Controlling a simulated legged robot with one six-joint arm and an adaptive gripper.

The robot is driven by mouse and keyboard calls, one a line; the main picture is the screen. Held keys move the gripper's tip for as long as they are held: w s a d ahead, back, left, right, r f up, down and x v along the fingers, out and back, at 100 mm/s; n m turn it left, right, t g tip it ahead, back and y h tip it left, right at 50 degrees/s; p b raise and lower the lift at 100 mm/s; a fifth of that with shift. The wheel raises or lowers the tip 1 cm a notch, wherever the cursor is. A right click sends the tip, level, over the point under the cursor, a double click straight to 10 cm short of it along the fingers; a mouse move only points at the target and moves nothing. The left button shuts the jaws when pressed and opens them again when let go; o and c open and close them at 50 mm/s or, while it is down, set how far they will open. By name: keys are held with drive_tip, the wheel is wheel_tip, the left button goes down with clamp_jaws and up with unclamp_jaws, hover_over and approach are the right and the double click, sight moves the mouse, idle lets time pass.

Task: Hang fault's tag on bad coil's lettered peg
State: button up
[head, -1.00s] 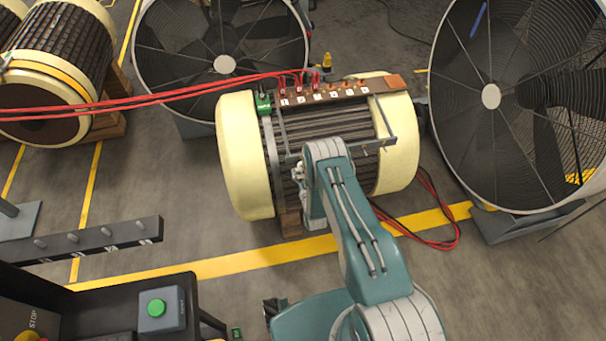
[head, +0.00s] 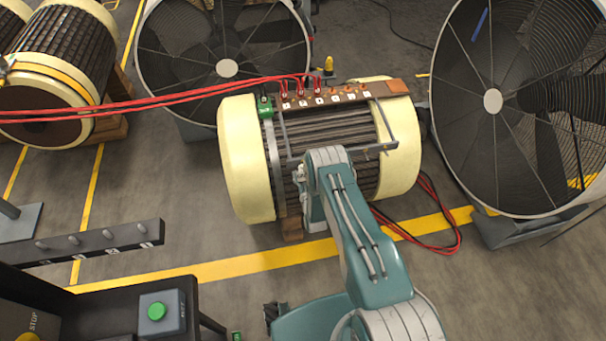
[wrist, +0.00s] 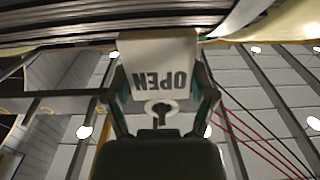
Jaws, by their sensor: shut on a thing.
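My gripper (wrist: 160,72) is shut on a white tag (wrist: 158,48) in the wrist view. The tag reads "OPEN", upside down in that view, and has a keyhole-shaped hole at its near end. In the head view my arm hides the gripper and tag in front of the rotor (head: 248,160). A grey bar (head: 374,150) on brackets crosses the rotor's front, with small pegs showing at its right part. Any letters there are hidden or too small to read. The terminal board (head: 335,97) on top has numbered white labels, with red leads on its left terminals.
A dark peg rack (head: 90,247) with small white labels stands at left. Large fans (head: 228,68) (head: 492,102) stand behind and to the right. Another rotor (head: 65,60) lies at upper left. Red cables cross to the terminals, and loose cables (head: 440,240) lie on the floor.

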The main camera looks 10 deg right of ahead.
drive_tip(key=shift+f, duration=0.15)
drive_tip(key=o, duration=0.8)
drive_tip(key=shift+s+f, duration=0.1)
drive_tip(key=shift+c, duration=0.2)
drive_tip(key=s, duration=1)
idle(1.2)
drive_tip(key=shift+w+r, duration=0.15)
drive_tip(key=shift+r, duration=0.05)
